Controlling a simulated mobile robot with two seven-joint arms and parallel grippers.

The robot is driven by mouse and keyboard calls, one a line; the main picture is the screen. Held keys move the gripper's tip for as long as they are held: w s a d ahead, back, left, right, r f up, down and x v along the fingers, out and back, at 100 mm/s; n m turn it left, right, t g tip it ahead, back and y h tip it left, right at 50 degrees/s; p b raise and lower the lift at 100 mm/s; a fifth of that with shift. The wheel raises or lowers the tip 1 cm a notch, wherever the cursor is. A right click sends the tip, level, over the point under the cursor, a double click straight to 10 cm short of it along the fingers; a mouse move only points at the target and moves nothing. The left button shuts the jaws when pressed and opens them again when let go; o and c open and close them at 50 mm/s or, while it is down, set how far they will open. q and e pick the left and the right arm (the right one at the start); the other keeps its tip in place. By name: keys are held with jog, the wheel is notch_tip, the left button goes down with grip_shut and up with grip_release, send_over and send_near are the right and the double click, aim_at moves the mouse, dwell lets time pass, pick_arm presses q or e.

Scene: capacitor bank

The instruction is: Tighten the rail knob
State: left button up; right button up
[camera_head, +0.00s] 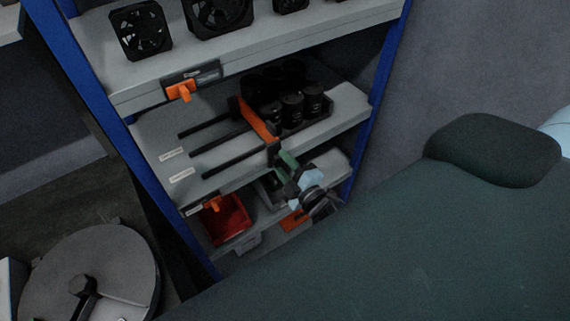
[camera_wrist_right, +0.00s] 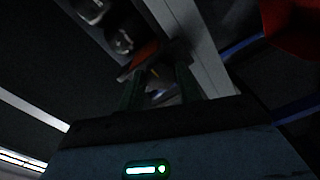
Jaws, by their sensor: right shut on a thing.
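An orange bar (camera_head: 258,120) lies across dark rails (camera_head: 220,144) on the middle shelf, in front of black capacitors (camera_head: 291,105). My right gripper (camera_head: 280,157), with green fingers, is at the near right end of this bar. It is shut on the rail knob, which the fingers mostly hide in the head view. In the right wrist view, the right gripper (camera_wrist_right: 159,88) has a finger on each side of a small, dark, partly shiny part at the orange bar (camera_wrist_right: 145,54). That view is dim. My left gripper is not in view.
Black fans (camera_head: 142,30) stand on the upper shelf, with an orange handle (camera_head: 182,91) at its front. Blue posts (camera_head: 388,62) flank the shelves. A round grey object (camera_head: 90,275) is at lower left.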

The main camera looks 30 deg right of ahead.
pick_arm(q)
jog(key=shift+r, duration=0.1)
pick_arm(e)
jog(key=shift+m, duration=0.3)
jog(key=o, duration=1)
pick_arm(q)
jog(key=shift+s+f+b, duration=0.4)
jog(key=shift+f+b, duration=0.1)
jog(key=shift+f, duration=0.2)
pick_arm(e)
jog(key=s, duration=0.7)
jog(key=shift+s+d, duration=0.1)
jog(key=shift+s, duration=0.3)
